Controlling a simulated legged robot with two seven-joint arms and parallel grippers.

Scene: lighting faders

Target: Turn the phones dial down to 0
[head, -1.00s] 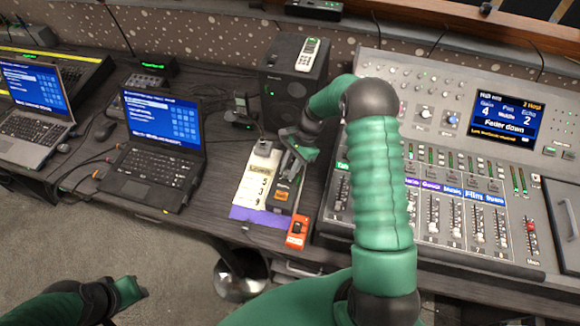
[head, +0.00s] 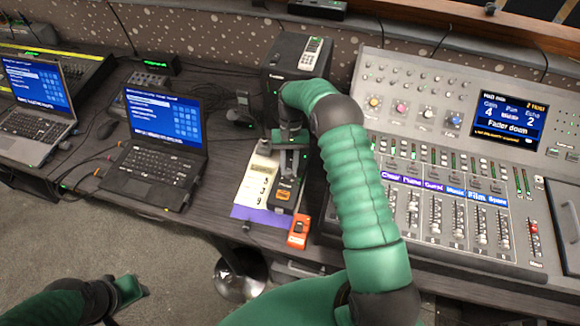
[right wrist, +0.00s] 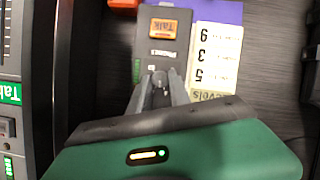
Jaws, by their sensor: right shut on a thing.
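The phones dial (right wrist: 160,78) is a small grey knob on a dark grey talkback box (right wrist: 152,43) with an orange Talk button (right wrist: 163,27). My right gripper (right wrist: 160,84) is shut on the dial, one finger on each side, in the right wrist view. The dial's pointer and most of its scale cannot be read. In the head view my right gripper (head: 289,172) comes down over the box (head: 283,200) and hides the dial. My left gripper (head: 130,291) hangs low at the left, away from the desk; its jaws are unclear.
A paper levels list (head: 254,185) on a purple sheet (head: 262,217) lies left of the box. An orange device (head: 299,232) sits in front. The mixing console (head: 440,215) stands close on the right. A speaker (head: 290,60) with a handset stands behind, a laptop (head: 158,165) further left.

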